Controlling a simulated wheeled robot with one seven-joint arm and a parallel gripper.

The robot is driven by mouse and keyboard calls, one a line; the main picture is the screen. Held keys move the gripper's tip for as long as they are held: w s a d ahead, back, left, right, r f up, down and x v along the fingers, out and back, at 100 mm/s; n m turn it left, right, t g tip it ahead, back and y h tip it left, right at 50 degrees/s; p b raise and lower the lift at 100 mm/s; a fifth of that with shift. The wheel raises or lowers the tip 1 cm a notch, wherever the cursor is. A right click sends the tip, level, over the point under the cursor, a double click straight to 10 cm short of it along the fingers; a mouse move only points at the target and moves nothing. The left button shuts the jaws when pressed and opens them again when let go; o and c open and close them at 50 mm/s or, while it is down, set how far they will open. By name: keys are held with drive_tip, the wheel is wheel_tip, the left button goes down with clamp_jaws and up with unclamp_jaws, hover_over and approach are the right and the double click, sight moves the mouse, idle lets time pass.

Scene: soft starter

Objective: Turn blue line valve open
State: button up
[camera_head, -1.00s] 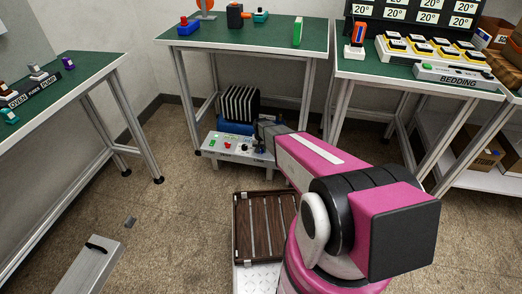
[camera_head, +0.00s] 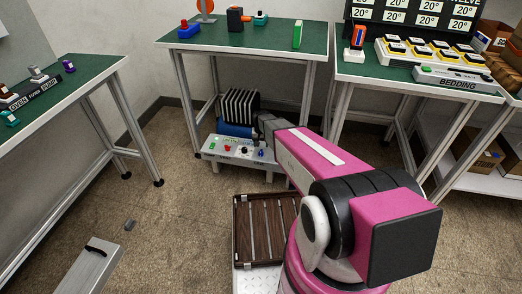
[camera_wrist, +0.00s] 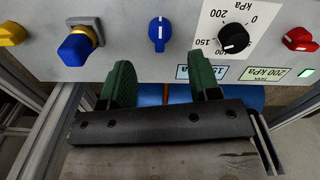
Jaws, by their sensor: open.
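A light grey control panel (camera_wrist: 270,70) fills the top of the wrist view. A blue pointer knob (camera_wrist: 160,33) is on it, pointing up and down in the picture. A larger blue knob with a yellow collar (camera_wrist: 78,46) is to its left. My gripper (camera_wrist: 161,84) is open and empty; its two green fingertips are apart, just below the panel in the picture, with the blue pointer knob above the gap between them. Contact with the knob does not show. In the head view the panel (camera_head: 225,151) stands low under the middle table; my fingertips are hidden there.
On the panel are a yellow knob (camera_wrist: 11,34), a black dial knob (camera_wrist: 233,38) with a kPa scale, and a red knob (camera_wrist: 300,39). A black ribbed block (camera_head: 239,106) stands behind the panel.

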sight(261, 151)
drive_tip(key=shift+r, duration=2.1)
drive_tip(key=s+d+r, duration=0.5)
drive_tip(key=s+r, duration=0.3)
drive_tip(key=s, duration=0.4)
drive_tip(key=s+d+r+n, duration=0.1)
drive_tip(key=s+d+r, duration=0.3)
drive_tip(key=s+r, duration=0.4)
drive_tip(key=s, duration=0.4)
drive_tip(key=shift+d+r, duration=0.35)
